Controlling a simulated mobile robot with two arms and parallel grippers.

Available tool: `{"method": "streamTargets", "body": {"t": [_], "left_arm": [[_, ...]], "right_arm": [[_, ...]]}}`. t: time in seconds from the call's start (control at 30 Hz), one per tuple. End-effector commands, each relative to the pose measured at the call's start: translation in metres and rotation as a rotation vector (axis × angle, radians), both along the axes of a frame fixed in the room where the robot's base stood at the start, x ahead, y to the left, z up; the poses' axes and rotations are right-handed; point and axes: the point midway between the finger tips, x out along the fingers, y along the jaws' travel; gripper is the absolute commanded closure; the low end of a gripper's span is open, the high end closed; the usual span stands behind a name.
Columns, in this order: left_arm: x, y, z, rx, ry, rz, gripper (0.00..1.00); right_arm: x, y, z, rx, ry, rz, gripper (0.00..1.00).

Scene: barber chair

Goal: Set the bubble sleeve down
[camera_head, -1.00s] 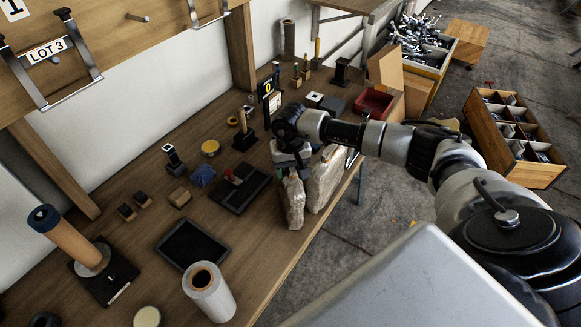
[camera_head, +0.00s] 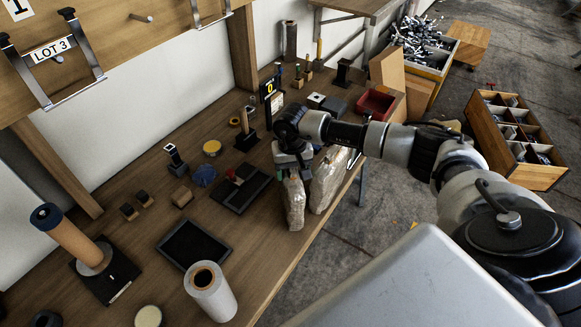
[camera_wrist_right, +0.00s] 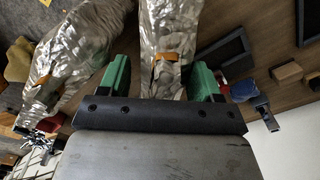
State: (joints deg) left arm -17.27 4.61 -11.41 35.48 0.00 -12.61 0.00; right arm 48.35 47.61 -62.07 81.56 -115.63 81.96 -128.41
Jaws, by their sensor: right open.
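My right gripper (camera_head: 292,160) is open at the top of one silvery, clear-wrapped bubble sleeve (camera_head: 294,203). This sleeve stands nearly upright on the wooden bench (camera_head: 258,262) near its front edge. In the right wrist view its wrap (camera_wrist_right: 172,35) with an orange label lies between the green fingers (camera_wrist_right: 160,80), with a gap visible at the sides. A second, similar sleeve (camera_head: 328,182) stands just to the right, slightly tilted. It also shows at the left of the right wrist view (camera_wrist_right: 75,55), outside the fingers. My left gripper is not in view.
A red bin (camera_head: 375,103) stands behind. A wooden crate (camera_head: 515,140) stands on the floor.

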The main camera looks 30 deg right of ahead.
Motion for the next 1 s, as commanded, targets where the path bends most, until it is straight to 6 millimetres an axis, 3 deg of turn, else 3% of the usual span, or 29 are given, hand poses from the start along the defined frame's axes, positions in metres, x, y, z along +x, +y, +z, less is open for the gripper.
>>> {"method": "streamTargets", "body": {"t": [0.2, 0.5, 0.7, 1.0], "left_arm": [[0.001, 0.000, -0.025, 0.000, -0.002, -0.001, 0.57], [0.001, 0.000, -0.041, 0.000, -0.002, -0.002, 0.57], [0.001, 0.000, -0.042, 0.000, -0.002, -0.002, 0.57], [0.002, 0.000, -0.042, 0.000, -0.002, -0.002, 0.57]], "right_arm": [[0.002, -0.001, 0.049, 0.000, -0.011, 0.001, 0.35], [0.003, 0.000, 0.106, 0.002, -0.011, 0.000, 0.35], [0.002, 0.000, 0.120, 0.002, -0.008, 0.001, 0.35], [0.002, 0.003, 0.120, 0.009, -0.010, 0.000, 0.35]]}}
